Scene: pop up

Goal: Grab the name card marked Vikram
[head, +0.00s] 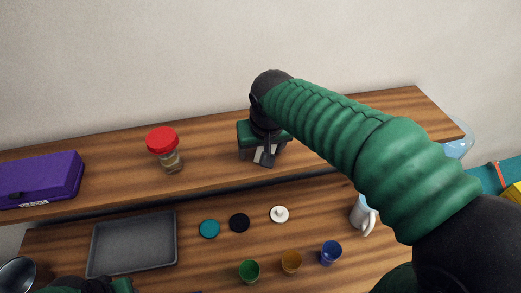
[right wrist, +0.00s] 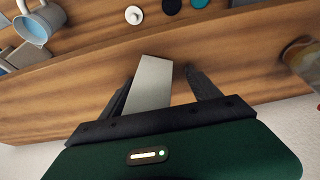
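My right gripper (head: 265,157) is over the raised wooden shelf, pointing down at a small pale card (head: 258,155). In the right wrist view the card (right wrist: 150,85) is a plain grey-white strip between the two dark fingers of the gripper (right wrist: 160,90). It lies close to the left finger, and wood shows between it and the right finger, so the gripper looks open. No writing is readable on the card, so I cannot tell whether it says Vikram. Only a green part of my left arm shows at the bottom left edge of the head view; its fingers are not clear.
On the shelf (head: 215,135) stand a purple box (head: 40,180) with a small label and a red-lidded jar (head: 163,148). Below are a grey tray (head: 133,243), several small discs and cups, and a mug (head: 362,215). A wall is behind.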

